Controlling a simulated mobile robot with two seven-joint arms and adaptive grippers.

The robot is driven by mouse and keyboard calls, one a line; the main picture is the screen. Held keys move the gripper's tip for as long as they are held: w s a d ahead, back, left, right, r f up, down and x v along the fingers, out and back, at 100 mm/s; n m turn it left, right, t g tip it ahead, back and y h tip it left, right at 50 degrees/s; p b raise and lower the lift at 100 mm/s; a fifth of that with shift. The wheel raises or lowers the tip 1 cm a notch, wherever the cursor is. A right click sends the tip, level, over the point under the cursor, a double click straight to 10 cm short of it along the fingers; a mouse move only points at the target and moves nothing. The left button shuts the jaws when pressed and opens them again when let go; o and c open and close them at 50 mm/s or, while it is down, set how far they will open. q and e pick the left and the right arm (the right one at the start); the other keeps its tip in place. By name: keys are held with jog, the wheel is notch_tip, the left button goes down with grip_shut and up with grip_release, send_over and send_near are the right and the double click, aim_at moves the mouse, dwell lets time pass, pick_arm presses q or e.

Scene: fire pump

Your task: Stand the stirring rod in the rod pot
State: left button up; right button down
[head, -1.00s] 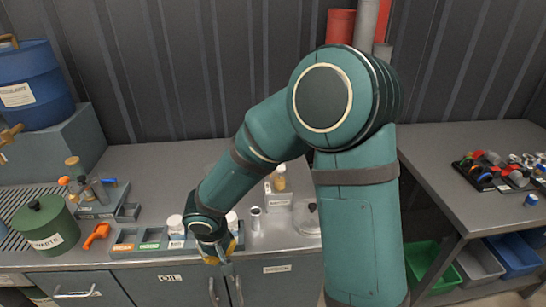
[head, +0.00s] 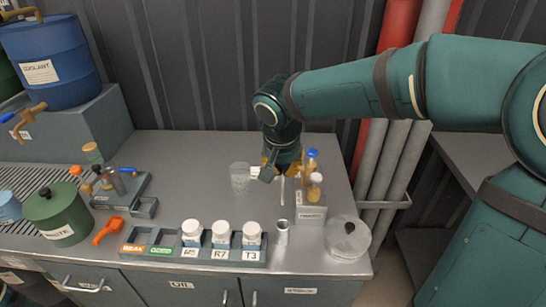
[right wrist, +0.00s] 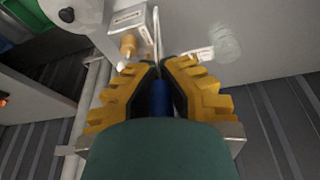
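My right gripper (head: 282,168) is above the back middle of the bench. Its yellow fingers (right wrist: 160,68) are closed around the stirring rod, a thin pale rod (head: 282,191) that hangs roughly upright below them. In the right wrist view the rod (right wrist: 157,34) runs out past the fingertips, and a blue part shows between the fingers. A small open metal cylinder (head: 282,233), which looks like the rod pot, stands at the front of the bench, apart from the rod. My left gripper is not in view.
A clear glass beaker (head: 240,177) stands left of the gripper. A grey stand (head: 311,214) with amber bottles is close on the right. A lidded round dish (head: 347,238) is at front right. A labelled rack (head: 170,252) holds white-capped jars.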

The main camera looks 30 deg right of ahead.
jog(key=shift+r, duration=0.1)
notch_tip(320, 180, down, 12)
jog(key=b, duration=0.8)
jog(key=shift+s, duration=0.25)
dwell(0.3)
jog(key=shift+d, duration=0.1)
jog(key=c, duration=1.1)
grip_release()
jog(key=shift+o, duration=0.2)
jog(key=shift+r, duration=0.1)
